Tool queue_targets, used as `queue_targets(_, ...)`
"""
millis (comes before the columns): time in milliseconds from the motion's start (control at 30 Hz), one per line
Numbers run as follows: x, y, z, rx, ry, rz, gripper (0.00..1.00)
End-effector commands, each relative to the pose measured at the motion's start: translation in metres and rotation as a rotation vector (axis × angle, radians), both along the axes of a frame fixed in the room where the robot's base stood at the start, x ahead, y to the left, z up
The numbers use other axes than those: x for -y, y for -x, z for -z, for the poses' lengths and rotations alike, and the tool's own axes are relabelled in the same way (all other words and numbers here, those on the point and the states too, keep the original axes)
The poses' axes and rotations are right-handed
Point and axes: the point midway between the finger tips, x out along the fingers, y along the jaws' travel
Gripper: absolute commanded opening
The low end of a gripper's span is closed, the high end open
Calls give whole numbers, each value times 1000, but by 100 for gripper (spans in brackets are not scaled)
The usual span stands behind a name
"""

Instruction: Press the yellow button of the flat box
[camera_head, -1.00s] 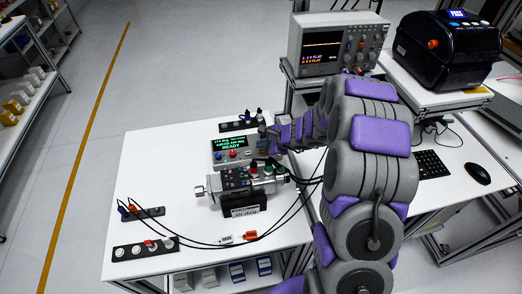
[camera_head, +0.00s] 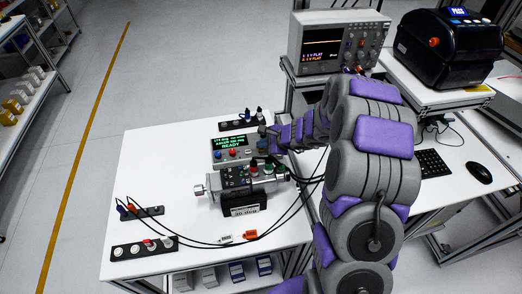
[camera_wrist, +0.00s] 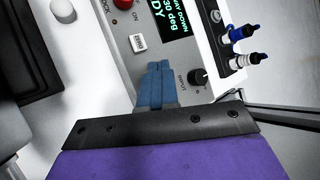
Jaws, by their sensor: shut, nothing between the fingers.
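The flat box (camera_head: 226,157) is grey with a green-lettered screen (camera_head: 234,142) reading READY. It stands toward the back of the white table, with a blue and a red control on its front part. In the wrist view, the box face (camera_wrist: 190,74) shows the red control (camera_wrist: 123,4), a small white switch (camera_wrist: 138,43) and a black knob (camera_wrist: 198,76). My gripper's blue fingers (camera_wrist: 156,84) are together, empty, over the face between the switch and knob. I cannot make out a yellow button; the fingers may hide it. Contact cannot be told.
A metal motor rig (camera_head: 212,187) with black cables stands just in front of the box. Socket strips (camera_head: 144,249) lie at the table's left front, another (camera_head: 238,126) behind the box. An oscilloscope (camera_head: 337,42) and black printer (camera_head: 446,50) stand at the back right.

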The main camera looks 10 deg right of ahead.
Motion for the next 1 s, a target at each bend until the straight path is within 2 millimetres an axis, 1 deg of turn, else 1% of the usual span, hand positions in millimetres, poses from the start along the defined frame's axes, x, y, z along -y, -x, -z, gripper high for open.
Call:
queue_targets(367, 0, 0, 0, 1, 0, 1, 0)
queue_targets(1000, 0, 0, 7, 0, -1, 1, 0)
